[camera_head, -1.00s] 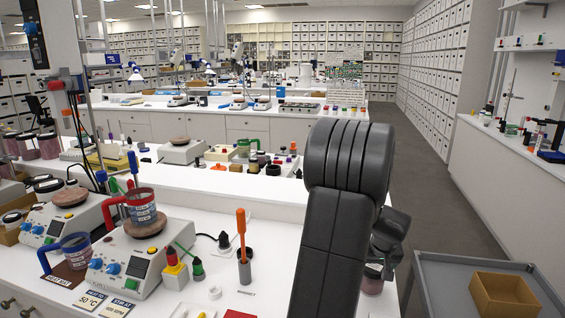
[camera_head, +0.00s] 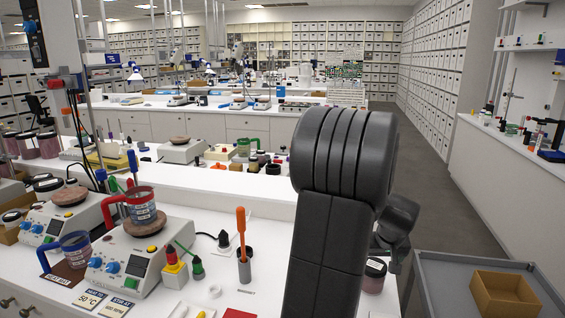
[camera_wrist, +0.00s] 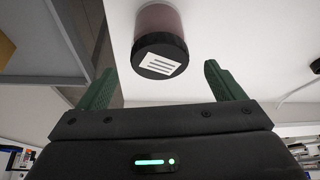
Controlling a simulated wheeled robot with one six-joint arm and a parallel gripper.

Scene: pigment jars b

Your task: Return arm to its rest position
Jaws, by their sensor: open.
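My arm rises in the front centre of the head view, a thick dark elbow joint above the bench; its gripper end is hidden there behind my arm links. In the wrist view my gripper (camera_wrist: 165,85) shows two green fingers spread wide apart with nothing between them. A pigment jar (camera_wrist: 160,40) with a black lid and a white label stands on the white bench beyond the fingers, apart from them. A dark-lidded jar (camera_head: 375,276) stands just right of my arm in the head view.
Left of my arm stand a hotplate (camera_head: 140,262) with a red-handled mug (camera_head: 141,207), and an orange-handled tool in a grey holder (camera_head: 244,268). A grey cart (camera_head: 440,285) with a cardboard box (camera_head: 503,293) stands at right. Floor (camera_head: 425,190) is free behind it.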

